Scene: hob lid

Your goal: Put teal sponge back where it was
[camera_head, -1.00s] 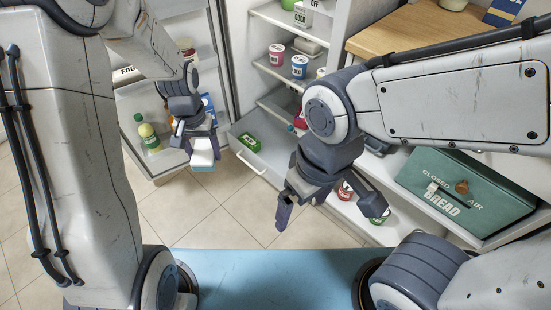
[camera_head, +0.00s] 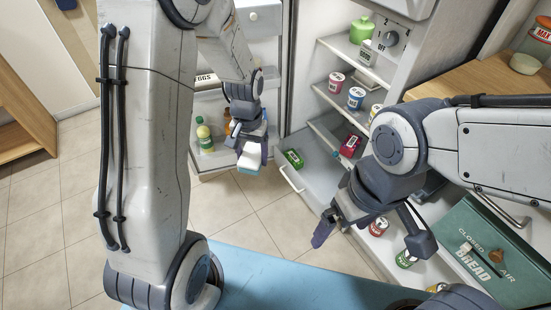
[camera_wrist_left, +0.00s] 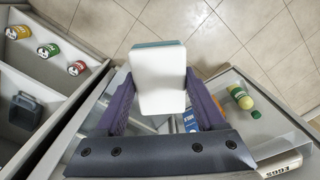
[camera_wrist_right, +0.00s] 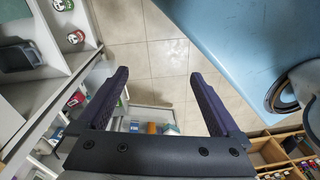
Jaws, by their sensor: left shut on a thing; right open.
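The teal sponge, a white block with a teal face, shows in the head view (camera_head: 248,161) and the left wrist view (camera_wrist_left: 158,80). My left gripper (camera_head: 250,150) is shut on it. It holds the sponge in the air beside the open fridge door (camera_head: 205,170) and left of the pulled-out drawer (camera_head: 315,188). My right gripper (camera_head: 372,238) is open and empty, in front of the fridge; the right wrist view shows clear space between its fingers (camera_wrist_right: 158,78).
A bottle (camera_head: 204,135) stands in the door rack. A green pack (camera_head: 293,158) lies in the drawer. Cups (camera_head: 356,98) and a red pack (camera_head: 350,145) are on the shelves. Cans (camera_head: 379,226) and a green bread box (camera_head: 490,255) stand at right. Tiled floor at left is free.

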